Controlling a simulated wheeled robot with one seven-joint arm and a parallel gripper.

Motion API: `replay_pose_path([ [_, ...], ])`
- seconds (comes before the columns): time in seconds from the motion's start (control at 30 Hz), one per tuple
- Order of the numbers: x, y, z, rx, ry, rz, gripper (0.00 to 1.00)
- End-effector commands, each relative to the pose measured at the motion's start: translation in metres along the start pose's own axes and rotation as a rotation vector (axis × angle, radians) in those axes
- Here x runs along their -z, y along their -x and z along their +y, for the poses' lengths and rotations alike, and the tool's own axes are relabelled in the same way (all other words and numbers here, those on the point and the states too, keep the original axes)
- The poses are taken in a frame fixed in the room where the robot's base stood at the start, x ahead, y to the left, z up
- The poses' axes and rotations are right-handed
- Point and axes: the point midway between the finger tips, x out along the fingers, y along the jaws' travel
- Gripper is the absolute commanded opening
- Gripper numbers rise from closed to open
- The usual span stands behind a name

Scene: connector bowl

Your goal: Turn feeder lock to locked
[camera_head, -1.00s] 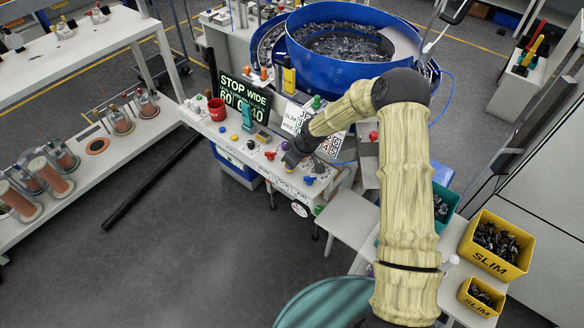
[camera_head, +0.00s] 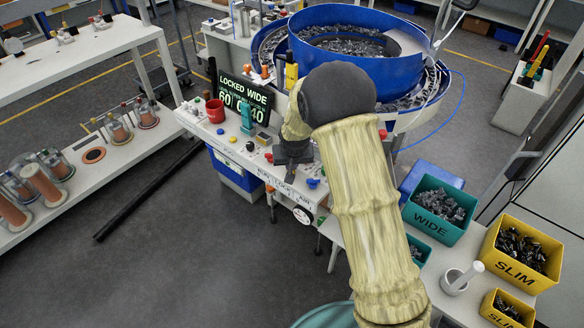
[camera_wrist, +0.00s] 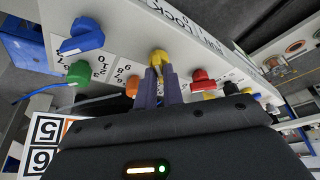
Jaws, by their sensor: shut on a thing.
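The feeder lock is a yellow knob (camera_wrist: 158,57) beside the printed word LOCK on the white control panel (camera_head: 225,143). In the wrist view my gripper (camera_wrist: 159,72) has its two fingers shut on this knob from both sides. In the head view my gripper (camera_head: 290,172) is at the panel's right part, and my arm hides the knob there. The display (camera_head: 241,97) at the back of the panel reads LOCKED WIDE, with numbers below.
In the wrist view a blue knob (camera_wrist: 82,36), a green knob (camera_wrist: 78,72) and an orange knob (camera_wrist: 132,87) lie left of the yellow one, a red knob (camera_wrist: 203,81) right. The blue bowl feeder (camera_head: 365,62) stands behind. Bins, including a teal WIDE bin (camera_head: 437,228), stand at right.

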Motion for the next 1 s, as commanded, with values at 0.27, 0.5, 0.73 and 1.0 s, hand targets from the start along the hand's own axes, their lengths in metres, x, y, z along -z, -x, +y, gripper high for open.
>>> replay_pose_path([
  [0.27, 0.0009, 0.0005, -0.0009, -0.012, -0.031, 0.001, 0.0],
  [0.5, 0.0008, 0.0005, -0.0007, -0.012, -0.031, 0.001, 0.0],
  [0.73, 0.0004, 0.0003, -0.0006, -0.012, -0.03, 0.0, 0.31],
  [1.0, 0.0002, 0.0023, -0.0006, -0.012, -0.029, 0.0, 0.31],
])
